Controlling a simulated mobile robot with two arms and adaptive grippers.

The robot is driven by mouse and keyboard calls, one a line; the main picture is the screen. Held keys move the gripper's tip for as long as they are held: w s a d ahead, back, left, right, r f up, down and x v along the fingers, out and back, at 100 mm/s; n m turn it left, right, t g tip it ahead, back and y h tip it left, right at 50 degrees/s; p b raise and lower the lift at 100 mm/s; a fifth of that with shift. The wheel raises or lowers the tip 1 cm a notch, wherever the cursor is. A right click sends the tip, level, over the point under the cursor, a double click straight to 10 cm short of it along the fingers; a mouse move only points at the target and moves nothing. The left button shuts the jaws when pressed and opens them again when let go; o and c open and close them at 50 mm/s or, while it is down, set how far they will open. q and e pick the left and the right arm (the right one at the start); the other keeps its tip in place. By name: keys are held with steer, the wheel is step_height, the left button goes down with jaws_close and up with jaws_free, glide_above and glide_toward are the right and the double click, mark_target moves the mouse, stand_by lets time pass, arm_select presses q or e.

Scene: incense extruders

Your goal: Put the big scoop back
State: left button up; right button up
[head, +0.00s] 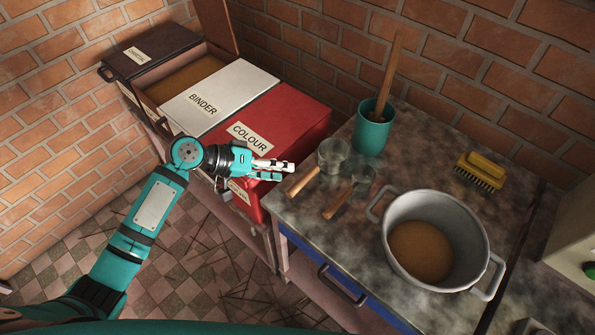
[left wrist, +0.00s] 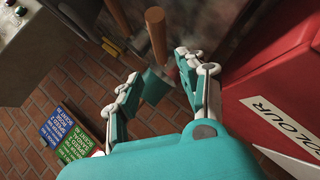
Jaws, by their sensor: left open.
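The big scoop (head: 333,153), with a clear cup and a wooden handle, lies on the worktop just right of my left gripper. A smaller scoop (head: 363,177) of the same kind lies beside it, nearer the pot. My left gripper (head: 284,169) is open and empty, at the worktop's left edge by the red bin, its fingers pointing at the big scoop's handle. In the left wrist view a wooden handle end (left wrist: 155,33) shows beyond the open fingers (left wrist: 160,68); which scoop it belongs to is hard to tell. My right gripper is out of view.
A teal pot (head: 371,133) with a wooden stick stands behind the scoops. A large grey pot (head: 437,240) of brown powder stands front right. A yellow brush (head: 480,170) lies behind it. The red COLOUR bin (head: 275,125) and white BINDER bin (head: 215,98) stand left.

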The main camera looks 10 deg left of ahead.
arm_select(q)
steer(key=shift+v, duration=1.65)
steer(key=shift+c, duration=0.3)
